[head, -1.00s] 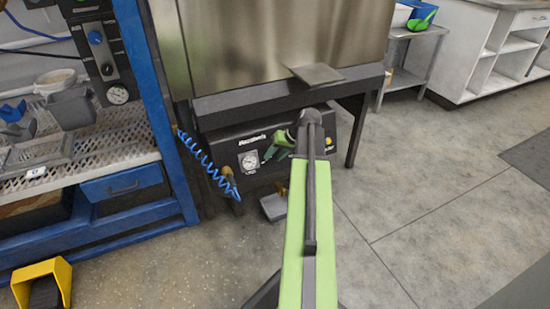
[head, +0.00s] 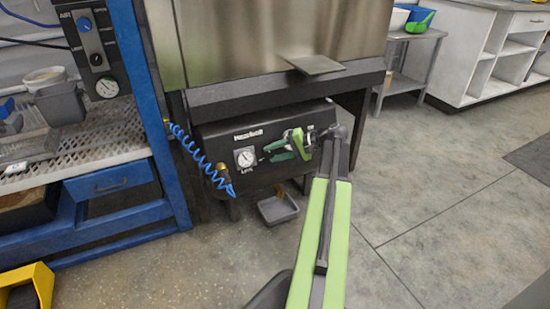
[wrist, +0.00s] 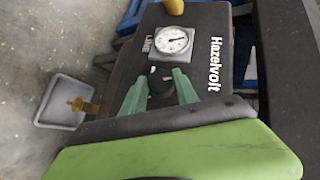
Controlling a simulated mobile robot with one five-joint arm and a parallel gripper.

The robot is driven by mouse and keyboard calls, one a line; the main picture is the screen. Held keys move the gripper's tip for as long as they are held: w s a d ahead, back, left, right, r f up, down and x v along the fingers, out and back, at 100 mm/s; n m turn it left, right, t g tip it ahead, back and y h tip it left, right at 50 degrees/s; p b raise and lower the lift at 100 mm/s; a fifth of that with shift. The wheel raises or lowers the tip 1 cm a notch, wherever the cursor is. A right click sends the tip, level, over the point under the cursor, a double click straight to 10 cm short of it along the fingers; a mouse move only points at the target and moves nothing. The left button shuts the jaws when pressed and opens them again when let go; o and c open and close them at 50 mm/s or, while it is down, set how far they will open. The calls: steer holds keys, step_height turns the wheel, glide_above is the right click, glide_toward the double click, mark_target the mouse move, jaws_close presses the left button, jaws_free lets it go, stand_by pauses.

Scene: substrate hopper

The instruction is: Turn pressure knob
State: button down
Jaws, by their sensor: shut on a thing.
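The pressure knob (wrist: 161,84) is a dark round knob on the black Hazelvolt panel (wrist: 120,72), beside a white round gauge (wrist: 172,40). The gauge also shows in the head view (head: 245,157). My gripper (wrist: 160,88) has its two green fingers on either side of the knob and is shut on it. In the head view my gripper (head: 270,153) reaches in from the right, just right of the gauge, and its fingers largely hide the knob.
A coiled blue hose (head: 203,160) hangs left of the panel. A small grey tray (head: 278,208) sits low in front of it. A metal hopper (head: 280,40) with a protruding plate (head: 314,64) stands above. A blue-framed bench (head: 150,110) is at left; open floor lies right.

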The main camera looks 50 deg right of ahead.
steer(key=shift+s, duration=0.1)
stand_by(0.4)
steer(key=c, duration=0.9)
jaws_free()
steer(key=shift+c, duration=0.2)
steer(key=p+v, duration=0.7)
steer(key=v, duration=1)
steer(key=shift+s+f, duration=0.2)
steer(key=shift+s, duration=0.05)
steer(key=shift+d, duration=0.15)
